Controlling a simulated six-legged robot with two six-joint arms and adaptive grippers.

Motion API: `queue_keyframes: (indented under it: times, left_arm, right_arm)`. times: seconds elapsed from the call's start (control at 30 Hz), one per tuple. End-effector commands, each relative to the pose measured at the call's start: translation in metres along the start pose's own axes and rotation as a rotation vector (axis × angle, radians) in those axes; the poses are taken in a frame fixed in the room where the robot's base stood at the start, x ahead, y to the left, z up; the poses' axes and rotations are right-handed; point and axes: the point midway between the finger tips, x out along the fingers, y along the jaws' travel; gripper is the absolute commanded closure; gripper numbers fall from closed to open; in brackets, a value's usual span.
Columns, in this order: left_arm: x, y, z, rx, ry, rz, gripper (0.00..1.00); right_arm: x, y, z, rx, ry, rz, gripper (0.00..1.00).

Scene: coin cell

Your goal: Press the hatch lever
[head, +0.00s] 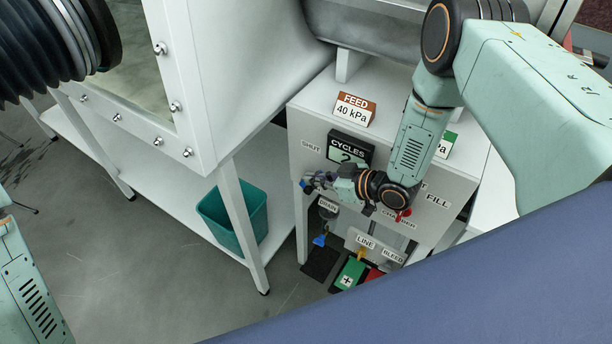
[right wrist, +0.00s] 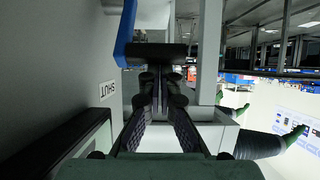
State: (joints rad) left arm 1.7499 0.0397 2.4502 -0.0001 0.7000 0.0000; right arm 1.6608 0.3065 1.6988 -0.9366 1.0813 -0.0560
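My right gripper (head: 322,180) is at the upper front of the white control cabinet, beside the SHUT label (head: 311,146). In the right wrist view its fingers (right wrist: 160,80) run close together, with nothing clearly held between them. A blue piece (head: 306,184), which looks like the hatch lever, shows at the fingertips in the head view. In the right wrist view a blue bar (right wrist: 125,35) and a dark crosspiece (right wrist: 157,52) stand just beyond the fingertips. I cannot tell whether they touch. My left gripper is out of view.
The cabinet (head: 385,75) carries a FEED 40 kPa sign (head: 354,108) and a CYCLES display (head: 349,148). Below are a blue DRAIN part (head: 321,239) and a yellow LINE part (head: 361,253). A teal bin (head: 252,215) stands left, behind a white post (head: 240,215).

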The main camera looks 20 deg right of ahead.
Motion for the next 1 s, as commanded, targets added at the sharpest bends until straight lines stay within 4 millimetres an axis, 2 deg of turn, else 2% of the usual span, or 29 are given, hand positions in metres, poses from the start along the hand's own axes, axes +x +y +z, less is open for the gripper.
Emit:
queue_keyframes:
  times: [0.03,0.5,1.0]
  left_arm:
    - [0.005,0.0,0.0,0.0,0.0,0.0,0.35]
    - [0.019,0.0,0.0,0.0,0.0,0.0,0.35]
    - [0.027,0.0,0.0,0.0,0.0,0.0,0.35]
  right_arm:
    - [-0.002,-0.002,0.009,0.004,-0.011,-0.003,1.0]
    - [-0.018,-0.002,0.05,0.001,-0.012,-0.005,1.0]
    - [-0.019,-0.001,0.067,-0.002,-0.008,-0.003,1.0]
